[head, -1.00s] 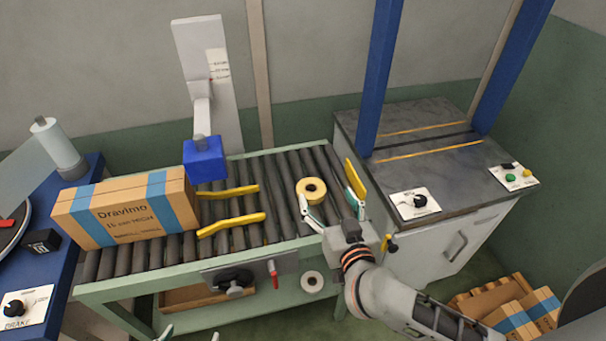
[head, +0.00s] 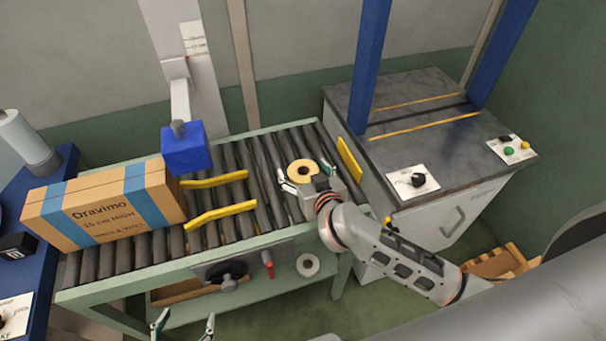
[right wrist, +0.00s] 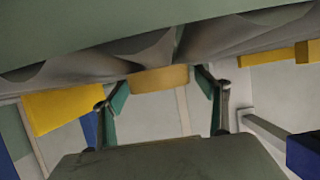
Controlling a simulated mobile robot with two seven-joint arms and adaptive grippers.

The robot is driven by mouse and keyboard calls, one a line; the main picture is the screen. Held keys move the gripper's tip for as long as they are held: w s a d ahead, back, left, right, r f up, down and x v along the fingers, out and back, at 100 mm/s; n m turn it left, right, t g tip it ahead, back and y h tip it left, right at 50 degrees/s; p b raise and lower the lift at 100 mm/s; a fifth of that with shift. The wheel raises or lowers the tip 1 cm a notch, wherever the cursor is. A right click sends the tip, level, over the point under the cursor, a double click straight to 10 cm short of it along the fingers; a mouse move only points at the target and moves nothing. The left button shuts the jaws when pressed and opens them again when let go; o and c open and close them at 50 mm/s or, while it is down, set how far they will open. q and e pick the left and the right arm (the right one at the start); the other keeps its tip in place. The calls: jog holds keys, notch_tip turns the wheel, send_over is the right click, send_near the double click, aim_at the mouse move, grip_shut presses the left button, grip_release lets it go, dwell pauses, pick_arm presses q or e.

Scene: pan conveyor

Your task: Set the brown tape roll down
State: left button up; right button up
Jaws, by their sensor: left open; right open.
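The brown tape roll (head: 303,170) lies flat on the rollers near the right end of the conveyor in the head view. My right gripper (head: 305,178) is open, with one finger on each side of the roll. In the right wrist view the roll (right wrist: 158,80) shows edge-on between the two spread fingers (right wrist: 160,100); whether either finger touches it I cannot tell. My left gripper (head: 183,322) is open and empty at the bottom edge of the head view, in front of the conveyor.
The conveyor (head: 95,292) carries a taped carton (head: 95,208) at left and two yellow guide rails (head: 222,214). A blue block (head: 186,150) overhangs the rollers. A yellow plate (head: 349,160) and grey cabinet (head: 470,145) stand at right. A pale ring (head: 307,265) shows below.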

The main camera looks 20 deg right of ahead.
jog(key=shift+w, duration=0.1)
jog(key=c, duration=1.2)
jog(key=shift+r, duration=0.1)
jog(key=shift+c, duration=0.2)
